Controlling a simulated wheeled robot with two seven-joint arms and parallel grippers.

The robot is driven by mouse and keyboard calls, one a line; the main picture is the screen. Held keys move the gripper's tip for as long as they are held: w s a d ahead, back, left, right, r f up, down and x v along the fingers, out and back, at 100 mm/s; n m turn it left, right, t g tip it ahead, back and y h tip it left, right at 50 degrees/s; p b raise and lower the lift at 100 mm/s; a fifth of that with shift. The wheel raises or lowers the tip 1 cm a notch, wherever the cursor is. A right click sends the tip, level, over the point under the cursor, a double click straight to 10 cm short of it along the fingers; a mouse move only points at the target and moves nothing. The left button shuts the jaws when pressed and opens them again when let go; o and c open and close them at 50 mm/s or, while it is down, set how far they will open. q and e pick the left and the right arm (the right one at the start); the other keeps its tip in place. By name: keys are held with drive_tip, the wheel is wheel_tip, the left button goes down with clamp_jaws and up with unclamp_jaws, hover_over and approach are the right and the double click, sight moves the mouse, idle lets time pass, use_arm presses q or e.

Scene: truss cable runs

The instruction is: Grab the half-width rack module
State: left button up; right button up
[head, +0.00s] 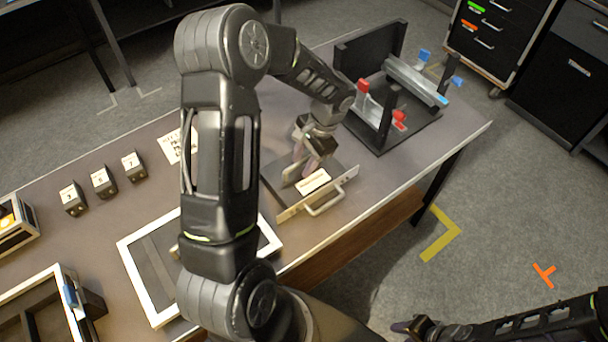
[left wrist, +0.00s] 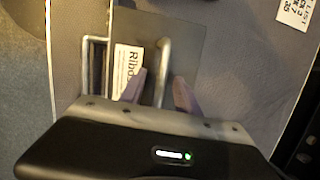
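The module (head: 287,212) lies near the table's front edge, a flat dark plate with a light front panel, a front handle and a white label; it also shows in the left wrist view (left wrist: 188,40). My left gripper (head: 302,174) is low over it, pointing down. In the left wrist view its two fingers (left wrist: 159,90) are apart, one on each side of a pale bar handle (left wrist: 165,60) on the module. I cannot tell whether they touch it. My right gripper (head: 418,328) is at the bottom of the head view, away from the table; its fingers are unclear.
A black rack frame (head: 400,136) with red and blue clips stands at the table's right end. Several small numbered black blocks (head: 103,182) and a white-rimmed tray (head: 140,275) are to the left. A list card (head: 177,146) lies behind my left arm. Drawer cabinets (head: 490,40) stand behind.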

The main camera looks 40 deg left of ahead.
use_arm(q)
clamp_jaws()
idle(0.3)
idle(1.1)
